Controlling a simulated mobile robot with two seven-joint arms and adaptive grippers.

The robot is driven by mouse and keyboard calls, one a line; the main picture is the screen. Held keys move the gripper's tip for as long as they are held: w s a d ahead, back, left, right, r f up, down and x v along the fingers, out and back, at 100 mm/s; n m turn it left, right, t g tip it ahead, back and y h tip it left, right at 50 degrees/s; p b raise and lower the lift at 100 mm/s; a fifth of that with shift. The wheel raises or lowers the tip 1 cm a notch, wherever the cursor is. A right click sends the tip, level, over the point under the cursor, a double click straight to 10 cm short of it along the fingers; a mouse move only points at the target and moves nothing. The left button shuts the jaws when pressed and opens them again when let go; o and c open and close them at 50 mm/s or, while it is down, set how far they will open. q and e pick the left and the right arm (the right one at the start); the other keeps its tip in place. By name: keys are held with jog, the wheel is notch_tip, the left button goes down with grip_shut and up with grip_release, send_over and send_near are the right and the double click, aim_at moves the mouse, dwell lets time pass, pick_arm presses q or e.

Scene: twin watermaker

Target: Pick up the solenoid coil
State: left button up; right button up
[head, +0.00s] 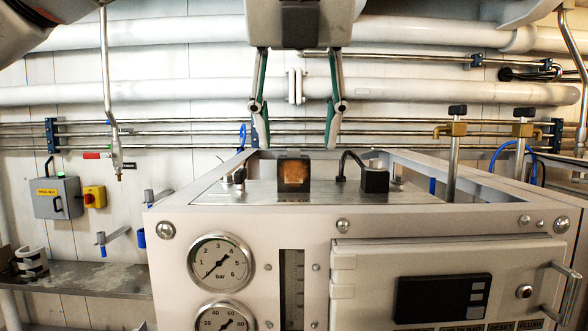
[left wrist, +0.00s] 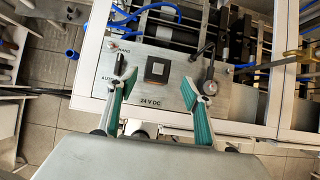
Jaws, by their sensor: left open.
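The solenoid coil appears to be the small black block with a copper-brown front face (head: 294,174). It stands on the metal plate on top of the white cabinet, and in the left wrist view it is a dark square block with a pale top centre (left wrist: 157,68). My left gripper (head: 297,140) points down above the block, with one finger on each side and no contact visible. It is open and empty, and its fingers also flank the block in the left wrist view (left wrist: 160,80). My right gripper is not in view.
A black connector with a cable (head: 375,181) stands just right of the block. Brass valves (head: 455,129) on upright pipes stand further right. The white cabinet frame (head: 400,227) surrounds the plate. A pressure gauge (head: 220,262) is on its front. Pipes run along the back wall.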

aim_at(294, 154)
pick_arm(q)
jog(key=x, duration=0.6)
jog(key=shift+a+f+p, duration=0.25)
jog(key=shift+f+p, duration=0.05)
jog(key=shift+c, duration=0.4)
grip_shut()
jog(key=shift+r, duration=0.15)
jog(key=shift+r, duration=4.95)
